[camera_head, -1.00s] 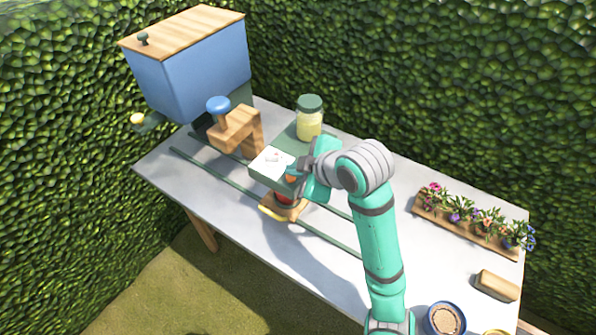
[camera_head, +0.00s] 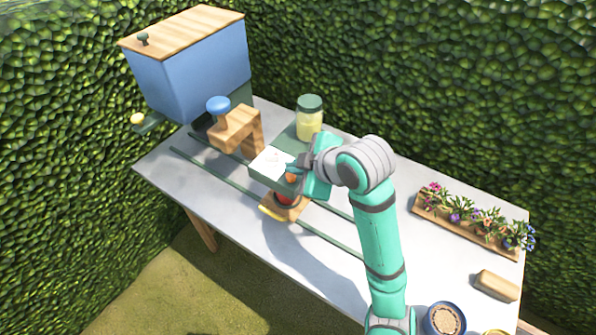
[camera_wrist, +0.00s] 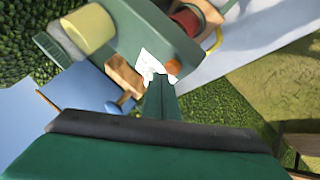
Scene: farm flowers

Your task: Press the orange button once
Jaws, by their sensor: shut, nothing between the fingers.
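The orange button (camera_head: 291,178) is a small round knob at the near right end of the green box (camera_head: 262,176), beside a white card (camera_head: 270,162). In the wrist view the button (camera_wrist: 173,66) shows just beyond my fingertips and slightly to their right. My gripper (camera_head: 293,168) is shut and empty, close to the button. Its closed fingers also show in the wrist view (camera_wrist: 160,82), with their tips over the edge of the white card. Whether they touch the card or the button I cannot tell.
A wooden arm with a blue knob (camera_head: 218,105) and a blue hopper (camera_head: 190,70) are to the left. A red thing on a wooden base (camera_head: 284,204) stands in front. A flower planter (camera_head: 470,222) is far right.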

